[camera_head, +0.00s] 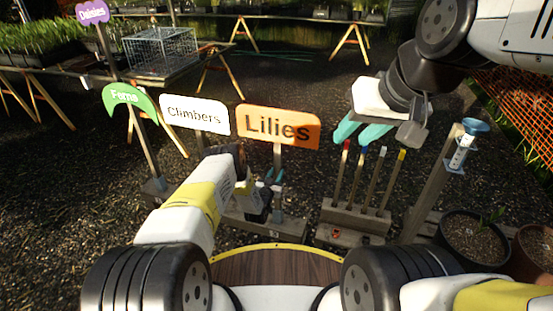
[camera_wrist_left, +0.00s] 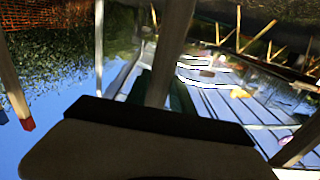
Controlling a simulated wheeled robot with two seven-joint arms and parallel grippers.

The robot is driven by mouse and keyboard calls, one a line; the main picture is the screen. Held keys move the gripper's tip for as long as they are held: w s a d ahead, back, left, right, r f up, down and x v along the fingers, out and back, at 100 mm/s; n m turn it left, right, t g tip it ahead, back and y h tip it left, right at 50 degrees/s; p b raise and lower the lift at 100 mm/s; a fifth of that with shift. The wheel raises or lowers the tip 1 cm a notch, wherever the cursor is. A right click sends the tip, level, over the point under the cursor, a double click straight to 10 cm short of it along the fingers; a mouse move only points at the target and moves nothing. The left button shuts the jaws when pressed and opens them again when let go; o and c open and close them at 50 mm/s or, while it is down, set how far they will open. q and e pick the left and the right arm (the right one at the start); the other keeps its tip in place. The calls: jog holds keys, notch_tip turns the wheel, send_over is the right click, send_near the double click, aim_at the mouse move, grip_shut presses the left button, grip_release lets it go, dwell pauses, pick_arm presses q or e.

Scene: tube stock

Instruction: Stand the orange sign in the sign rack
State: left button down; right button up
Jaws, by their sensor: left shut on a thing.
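The orange "Lilies" sign (camera_head: 278,127) is upright in the head view, on a pale post. My left gripper (camera_head: 275,180) is shut on this post below the board; the post (camera_wrist_left: 170,45) also runs between its fingers in the left wrist view. The sign rack (camera_head: 240,219) is a low wooden base on the gravel. The post's lower end is over or at the rack's right part; I cannot tell whether it is seated. The white "Climbers" sign (camera_head: 195,115) stands just left of the orange one. My right gripper (camera_head: 359,131) is open and empty, up at the right.
The green "Ferns" sign (camera_head: 128,98) stands at left. A wooden block (camera_head: 355,217) with several colour-tipped stakes is right of the rack. A post with a rain gauge (camera_head: 459,153) and a black pot (camera_head: 470,240) stand farther right. A wire cage (camera_head: 160,50) is on a back table.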

pick_arm(q)
jog(key=shift+f, duration=0.1)
jog(key=c, duration=1)
grip_release()
jog(key=shift+s+f, duration=0.15)
jog(key=shift+s, duration=0.1)
jog(key=v, duration=0.7)
jog(key=shift+s+a, duration=0.1)
